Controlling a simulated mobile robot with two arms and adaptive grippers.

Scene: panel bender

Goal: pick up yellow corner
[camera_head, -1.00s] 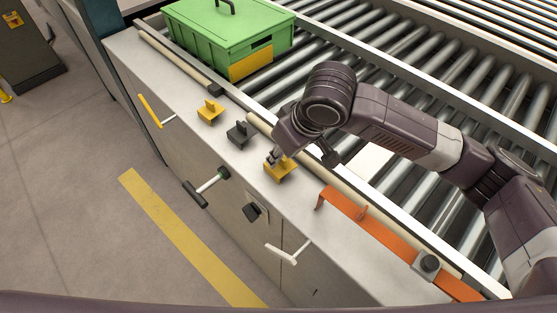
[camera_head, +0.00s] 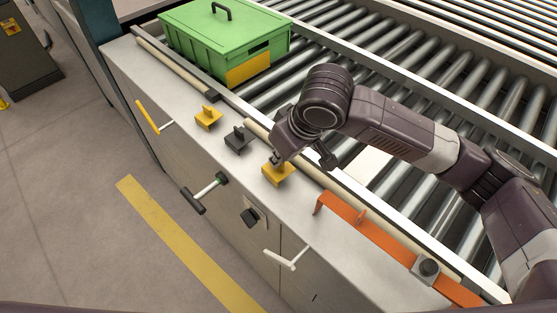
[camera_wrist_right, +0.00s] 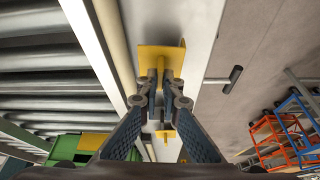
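A yellow corner (camera_head: 277,174), a small bracket with an upright tab, stands on the light ledge beside the rollers. My right gripper (camera_head: 276,160) points down at it. In the right wrist view the gripper's two fingertips (camera_wrist_right: 160,82) are close together on either side of the narrow tab of the yellow corner (camera_wrist_right: 148,56), with its broad plate beyond them. The corner looks still at ledge height. A second yellow corner (camera_head: 208,117) and a black corner (camera_head: 239,138) stand further left on the ledge. My left gripper is not in view.
A green box (camera_head: 225,45) sits at the back left by the roller conveyor (camera_head: 330,75). A long orange bracket (camera_head: 375,235) lies on the ledge to the right, with a grey block (camera_head: 428,268) on it. Handles stick out from the cabinet front.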

